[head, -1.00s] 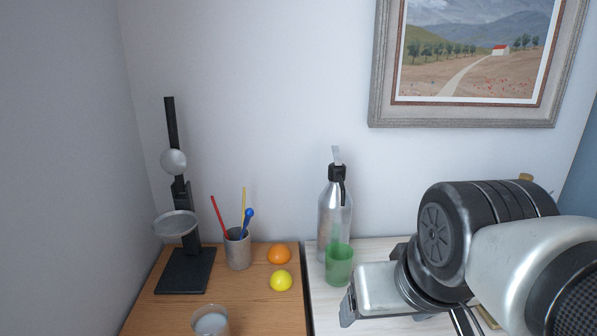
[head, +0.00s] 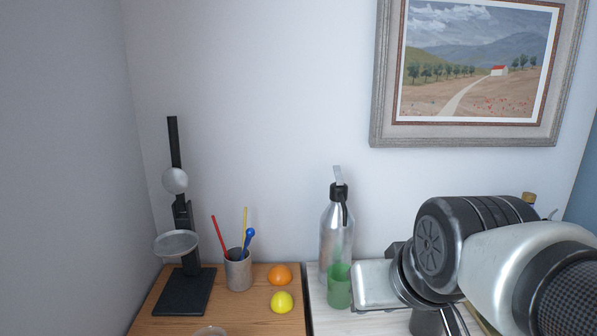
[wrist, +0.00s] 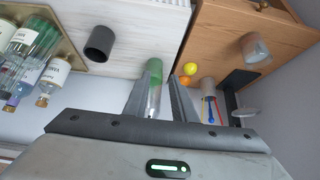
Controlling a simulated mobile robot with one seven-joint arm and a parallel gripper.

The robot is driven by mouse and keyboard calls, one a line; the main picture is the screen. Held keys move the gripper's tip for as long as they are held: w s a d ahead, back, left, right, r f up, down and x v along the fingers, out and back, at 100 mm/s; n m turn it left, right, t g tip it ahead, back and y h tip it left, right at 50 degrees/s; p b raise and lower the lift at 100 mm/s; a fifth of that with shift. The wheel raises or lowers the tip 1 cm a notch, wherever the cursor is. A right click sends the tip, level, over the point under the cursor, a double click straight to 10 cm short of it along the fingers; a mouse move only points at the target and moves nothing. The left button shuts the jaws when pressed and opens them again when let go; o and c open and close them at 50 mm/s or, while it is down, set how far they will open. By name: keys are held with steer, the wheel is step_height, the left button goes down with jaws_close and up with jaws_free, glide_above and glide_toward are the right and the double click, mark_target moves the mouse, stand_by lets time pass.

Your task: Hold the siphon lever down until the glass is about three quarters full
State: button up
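The silver siphon (head: 333,240) stands upright near the wall in the head view, with a black head and a pale lever (head: 338,176) slanting up from it. The green glass (head: 339,288) stands in front of its lower body; I cannot tell how full it is. My gripper (wrist: 160,95) is open and empty in the wrist view. The green glass (wrist: 154,68) and part of the siphon (wrist: 154,100) show in the gap between its fingers, farther off. In the head view the gripper's body is right of the glass and its fingertips are hidden.
On the wooden top at left are a black stand (head: 184,290), a cup with coloured sticks (head: 238,272), an orange (head: 279,274) and a lemon (head: 282,302). The wrist view shows a dark cup (wrist: 100,43) and several bottles (wrist: 35,55) on a tray. A framed picture (head: 475,135) hangs above.

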steer(key=w+r+t+b, duration=0.1)
steer(key=w, duration=0.4)
steer(key=w+r+t+b, duration=0.1)
steer(key=w+r+t, duration=0.1)
steer(key=w, duration=0.3)
steer(key=w+r+t+b, duration=0.1)
steer(key=w+t, duration=0.1)
steer(key=w, duration=0.3)
steer(key=shift+a+r, duration=0.1)
steer(key=shift+r, duration=0.05)
jaws_close()
steer(key=w+r+t+b, duration=0.2)
steer(key=w+r+t, duration=0.4)
steer(key=w, duration=0.3)
steer(key=shift+w+d+r, duration=0.3)
steer(key=shift+w+r, duration=0.05)
steer(key=shift+r, duration=0.25)
